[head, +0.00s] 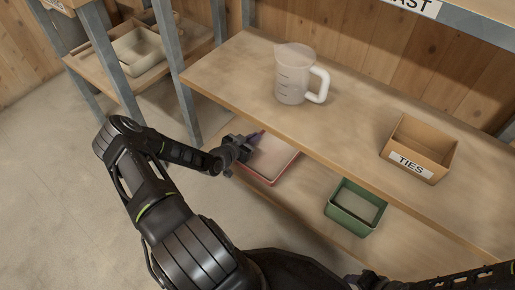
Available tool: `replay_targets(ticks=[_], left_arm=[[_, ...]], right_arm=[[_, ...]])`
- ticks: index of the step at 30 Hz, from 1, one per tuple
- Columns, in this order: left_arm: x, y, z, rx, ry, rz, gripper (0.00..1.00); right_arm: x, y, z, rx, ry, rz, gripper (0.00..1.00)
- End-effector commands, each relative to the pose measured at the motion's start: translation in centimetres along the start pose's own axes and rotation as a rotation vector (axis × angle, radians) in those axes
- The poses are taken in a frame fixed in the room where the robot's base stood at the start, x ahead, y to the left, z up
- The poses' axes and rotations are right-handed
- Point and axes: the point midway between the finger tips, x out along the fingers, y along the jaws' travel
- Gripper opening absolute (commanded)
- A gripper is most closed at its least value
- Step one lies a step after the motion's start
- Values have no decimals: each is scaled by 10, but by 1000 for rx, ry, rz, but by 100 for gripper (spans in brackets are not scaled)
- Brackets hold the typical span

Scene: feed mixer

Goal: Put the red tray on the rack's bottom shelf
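The red tray (270,176), with a pale inside and a thin red rim, lies on the rack's bottom shelf (308,205), partly under the edge of the shelf above. My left gripper (256,137) is at the tray's left back part, its fingertips over or at the tray. It hides part of the tray's left side. I cannot tell whether its fingers are open or shut, or whether they touch the rim. At the bottom right edge, a dark part (368,280) at the end of my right arm shows, too cut off to read its fingers.
A green bin (356,207) stands on the bottom shelf, right of the tray. The upper shelf (235,75) holds a clear measuring jug (294,82) and a cardboard box labelled TIES (420,150). A metal post (178,75) rises left of the tray. Another rack with trays stands at the left back.

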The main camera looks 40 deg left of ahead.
Motion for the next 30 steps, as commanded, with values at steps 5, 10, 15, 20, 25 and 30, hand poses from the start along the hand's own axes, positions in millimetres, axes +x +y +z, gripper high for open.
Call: replay_targets(ticks=[5,10,15,20,25,30], left_arm=[[4,-1,7,1,3,0,0],[3,0,6,1,3,0,0],[9,0,22,-2,3,-1,0],[18,0,40,-1,4,0,0],[18,-1,41,1,3,0,0],[18,-1,42,1,3,0,0]], right_arm=[[3,1,-1,0,1,-1,43],[3,1,-1,0,1,-1,43],[11,4,-1,1,1,-3,43],[20,7,-2,2,2,-5,43],[18,7,-3,2,2,-5,43],[20,7,-2,2,2,-5,43]])
